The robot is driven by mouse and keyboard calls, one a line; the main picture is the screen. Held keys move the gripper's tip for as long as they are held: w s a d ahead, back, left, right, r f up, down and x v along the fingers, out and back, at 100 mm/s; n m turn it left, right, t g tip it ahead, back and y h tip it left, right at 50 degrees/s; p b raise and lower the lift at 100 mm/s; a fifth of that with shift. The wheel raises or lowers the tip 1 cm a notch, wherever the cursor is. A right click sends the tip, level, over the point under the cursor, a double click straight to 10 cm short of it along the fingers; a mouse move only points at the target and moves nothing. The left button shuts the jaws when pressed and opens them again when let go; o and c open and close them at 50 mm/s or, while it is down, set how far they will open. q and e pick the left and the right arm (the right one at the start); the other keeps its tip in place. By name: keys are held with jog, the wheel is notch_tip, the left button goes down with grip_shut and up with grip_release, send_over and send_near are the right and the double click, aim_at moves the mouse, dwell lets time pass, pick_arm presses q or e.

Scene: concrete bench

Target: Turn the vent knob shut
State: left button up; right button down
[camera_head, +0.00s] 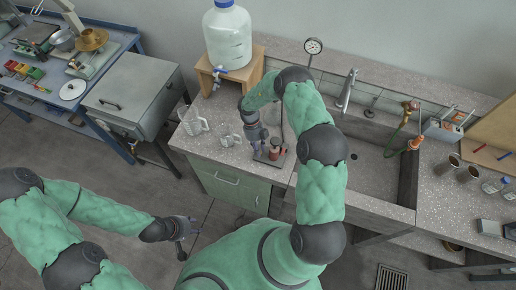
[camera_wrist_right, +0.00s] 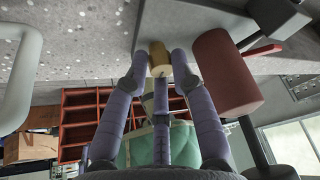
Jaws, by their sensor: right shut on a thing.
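The vent knob is most likely the small brass-coloured cylinder (camera_wrist_right: 158,60) between my right fingers in the right wrist view. My right gripper (camera_wrist_right: 160,75) is shut on it, with fingers on both sides. Beside it is a larger red cylinder (camera_wrist_right: 226,72). In the head view my right gripper (camera_head: 260,144) reaches down to a small dark-based fixture with a red part (camera_head: 275,154) on the bench near its front edge; the knob is hidden there. My left gripper (camera_head: 185,230) hangs low over the floor, away from the bench; its fingers are too small to read.
Glass beakers (camera_head: 195,123) stand left of my right gripper. A large water jug (camera_head: 227,36) sits on a wooden stand (camera_head: 252,72) behind. A dial gauge (camera_head: 313,46) rises at the back. The sink (camera_head: 372,165) lies right of my right arm.

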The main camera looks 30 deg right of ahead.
jog(key=shift+w+d+r+m, duration=0.15)
jog(key=shift+d+m, duration=0.05)
jog(key=shift+m, duration=0.2)
jog(key=c, duration=1.1)
grip_release()
jog(key=v, duration=1.1)
jog(key=shift+d+r, duration=0.1)
jog(key=shift+r, duration=0.3)
jog(key=shift+f, duration=0.1)
